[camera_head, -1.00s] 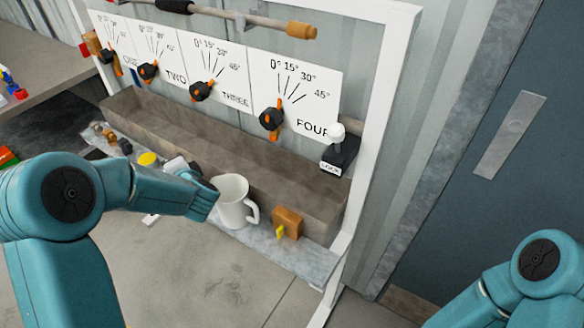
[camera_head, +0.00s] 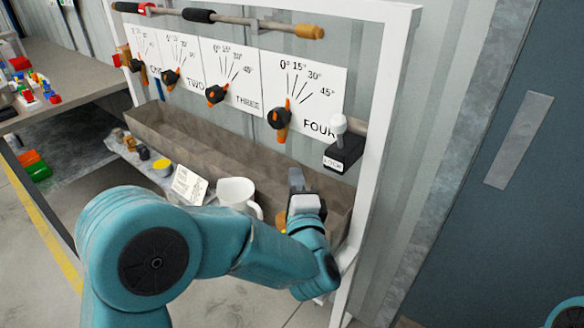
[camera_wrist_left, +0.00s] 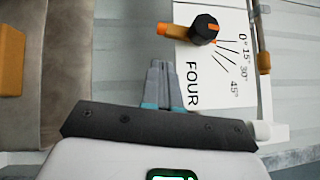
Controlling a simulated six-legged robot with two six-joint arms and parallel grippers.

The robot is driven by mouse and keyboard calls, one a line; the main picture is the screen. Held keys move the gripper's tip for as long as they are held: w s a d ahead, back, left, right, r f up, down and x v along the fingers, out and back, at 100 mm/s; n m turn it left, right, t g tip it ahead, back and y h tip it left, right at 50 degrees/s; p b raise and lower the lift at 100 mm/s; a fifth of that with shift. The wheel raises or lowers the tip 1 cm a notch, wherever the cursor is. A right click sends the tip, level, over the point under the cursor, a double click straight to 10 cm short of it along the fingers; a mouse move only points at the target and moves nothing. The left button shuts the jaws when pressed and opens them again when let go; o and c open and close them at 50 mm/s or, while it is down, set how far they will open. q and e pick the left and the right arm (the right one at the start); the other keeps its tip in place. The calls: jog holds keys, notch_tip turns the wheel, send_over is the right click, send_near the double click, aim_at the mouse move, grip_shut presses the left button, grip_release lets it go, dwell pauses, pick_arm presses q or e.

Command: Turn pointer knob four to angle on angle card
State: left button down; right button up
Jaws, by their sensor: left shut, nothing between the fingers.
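Pointer knob four (camera_head: 279,118) is black with orange parts, on the FOUR dial panel (camera_head: 318,100). Its upper orange mark points nearly up, close to the 0° line. In the left wrist view the knob (camera_wrist_left: 205,28) stands beyond the fingers, beside the dial lines. My left gripper (camera_head: 296,178) is shut and empty, pointing up in front of the trough, below the knob and apart from it. The fingers (camera_wrist_left: 162,80) are together in the wrist view. A small white card (camera_head: 188,185), probably the angle card, leans left of the mug; its writing is too small to read. My right gripper is out of view.
A white mug (camera_head: 237,192) stands left of my gripper, before the long trough (camera_head: 200,145). A black LOCK block with a white-knobbed lever (camera_head: 340,135) sits right of panel FOUR. A rail (camera_head: 225,18) runs above the panels. The white frame post (camera_head: 375,150) is at right.

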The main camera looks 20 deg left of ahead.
aim_at(283, 143)
pick_arm(q)
jog(key=x, duration=0.9)
jog(key=shift+a, duration=0.25)
jog(key=shift+w+a+p, duration=0.3)
jog(key=shift+a+p, duration=0.3)
jog(key=shift+a, duration=0.15)
jog(key=shift+f, duration=0.1)
